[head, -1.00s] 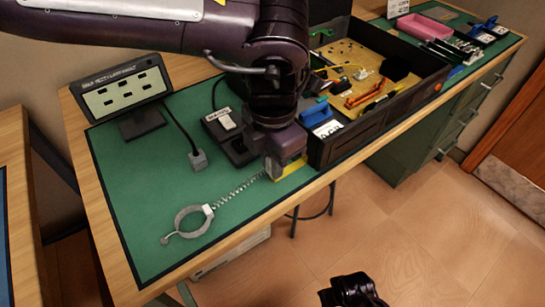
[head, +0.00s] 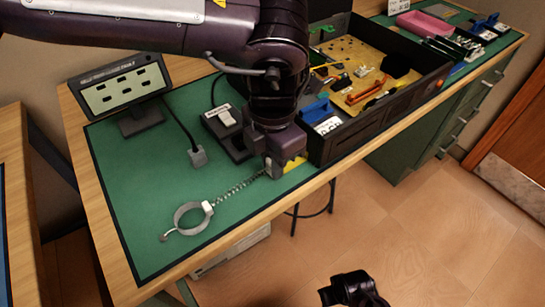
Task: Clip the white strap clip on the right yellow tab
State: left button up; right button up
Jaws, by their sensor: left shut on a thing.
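My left gripper (head: 272,170) points down at the front edge of the green mat. It is shut on the end of a coiled cord (head: 238,187), where the strap clip is; the jaws hide most of the clip. The cord runs left to a grey wrist strap ring (head: 190,216) lying on the mat, with a white piece (head: 207,207) where they join. A yellow tab (head: 294,163) shows just right of the gripper, partly covered by it. I cannot tell whether the clip touches it. My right gripper (head: 353,290) is low over the floor at the bottom edge; its jaws are unclear.
A black open toolbox (head: 385,110) stands right of the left gripper. A black box with a white switch (head: 228,125) and a socket display panel (head: 122,88) stand behind.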

pick_arm(q)
jog(key=shift+f+b, duration=0.3)
jog(key=shift+f, duration=0.3)
jog(key=o, duration=0.8)
jog(key=shift+o, duration=0.6)
jog(key=shift+o, duration=1.2)
jog(key=shift+r+p, duration=0.65)
jog(key=shift+p, duration=0.15)
